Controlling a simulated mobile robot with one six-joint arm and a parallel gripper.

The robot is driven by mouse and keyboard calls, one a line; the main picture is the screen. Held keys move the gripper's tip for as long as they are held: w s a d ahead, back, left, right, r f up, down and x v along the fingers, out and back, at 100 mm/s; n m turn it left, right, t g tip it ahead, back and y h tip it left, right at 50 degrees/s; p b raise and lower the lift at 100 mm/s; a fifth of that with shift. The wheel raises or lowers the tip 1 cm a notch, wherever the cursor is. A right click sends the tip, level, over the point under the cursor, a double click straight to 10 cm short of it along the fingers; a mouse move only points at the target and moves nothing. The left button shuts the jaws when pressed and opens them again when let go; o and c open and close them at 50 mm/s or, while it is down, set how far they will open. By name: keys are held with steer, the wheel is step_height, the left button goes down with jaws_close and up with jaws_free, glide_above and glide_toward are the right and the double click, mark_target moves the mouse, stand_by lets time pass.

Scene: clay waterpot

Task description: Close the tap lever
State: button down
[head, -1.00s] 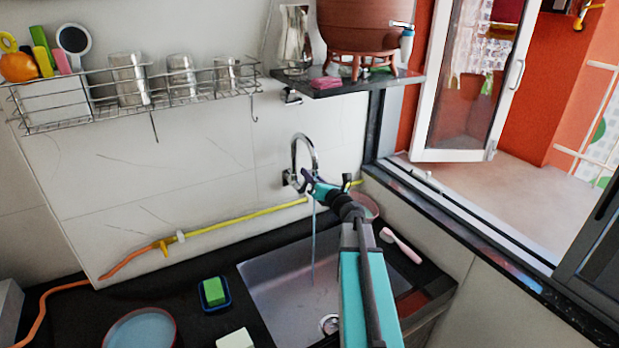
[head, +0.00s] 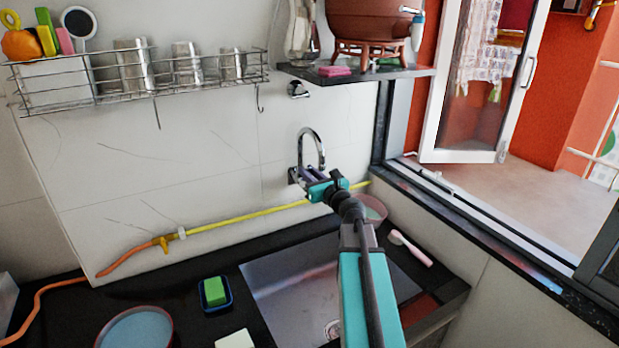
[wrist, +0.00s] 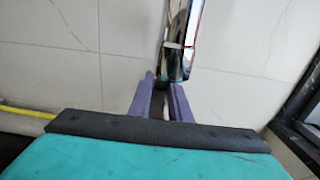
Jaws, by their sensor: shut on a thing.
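The chrome tap (head: 317,139) stands out from the tiled wall above the sink (head: 290,295), its neck arched. My gripper (head: 312,178) is at the tap's base, its purple fingers shut on the tap lever, which they mostly hide. In the wrist view, the fingers (wrist: 162,98) reach to the foot of the shiny tap body (wrist: 177,50), with a narrow gap between them. I see no water stream under the spout.
A shelf (head: 350,76) holding a clay pot (head: 368,30) is above. A green sponge (head: 214,291) and a pink-handled brush (head: 411,248) lie on the counter.

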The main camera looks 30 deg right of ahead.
steer(key=shift+a+f, duration=0.1)
steer(key=shift+a, duration=0.05)
steer(key=c, duration=1.6)
jaws_free()
steer(key=shift+c, duration=0.2)
steer(key=shift+s, duration=0.1)
steer(key=s+b, duration=0.3)
steer(key=s, duration=0.5)
steer(key=shift+s+a, duration=0.2)
steer(key=b, duration=0.3)
steer(key=shift+s, duration=0.35)
